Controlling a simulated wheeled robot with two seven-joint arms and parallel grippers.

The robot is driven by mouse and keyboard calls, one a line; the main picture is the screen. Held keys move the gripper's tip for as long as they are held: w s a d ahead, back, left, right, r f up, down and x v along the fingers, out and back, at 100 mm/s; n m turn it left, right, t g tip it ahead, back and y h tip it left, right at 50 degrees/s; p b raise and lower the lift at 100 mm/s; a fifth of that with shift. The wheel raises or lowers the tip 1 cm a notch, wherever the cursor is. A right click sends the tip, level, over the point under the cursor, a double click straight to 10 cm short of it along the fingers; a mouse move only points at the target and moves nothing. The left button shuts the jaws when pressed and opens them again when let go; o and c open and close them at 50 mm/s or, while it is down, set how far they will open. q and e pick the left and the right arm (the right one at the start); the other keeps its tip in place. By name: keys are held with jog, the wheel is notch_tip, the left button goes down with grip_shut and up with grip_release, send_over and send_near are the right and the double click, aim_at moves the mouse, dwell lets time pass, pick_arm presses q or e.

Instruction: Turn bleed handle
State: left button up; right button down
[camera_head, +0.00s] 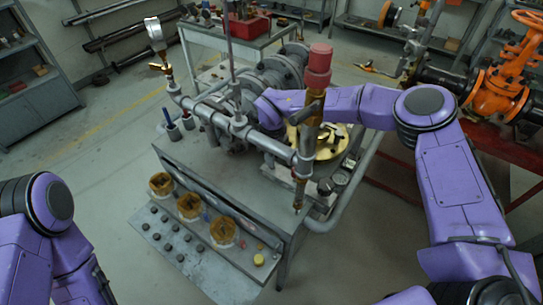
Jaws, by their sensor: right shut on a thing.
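My right gripper (267,110) is at the grey pipe run (243,130), just left of the upright brass relief valve with a red cap (319,68). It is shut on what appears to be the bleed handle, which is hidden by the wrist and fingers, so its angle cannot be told. A small yellow lever (160,67) sits under the pressure gauge (154,28) at the left end of the pipe run, apart from my gripper. My left arm shows at the lower left, but its gripper is out of view.
The grey bench (200,160) carries the piping, a large flanged valve body (275,72) and a brass flange (325,142). Several amber cups (189,206) and dark knobs line its front. An orange valve (506,80) stands on a red frame at right. Floor at left is clear.

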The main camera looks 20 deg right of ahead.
jog(key=c, duration=1.1)
grip_release()
jog(key=shift+r, duration=0.1)
notch_tip(320, 180, up, 10)
jog(key=shift+a+r+b, duration=0.1)
jog(key=shift+r+b, duration=0.15)
jog(key=shift+b, duration=0.9)
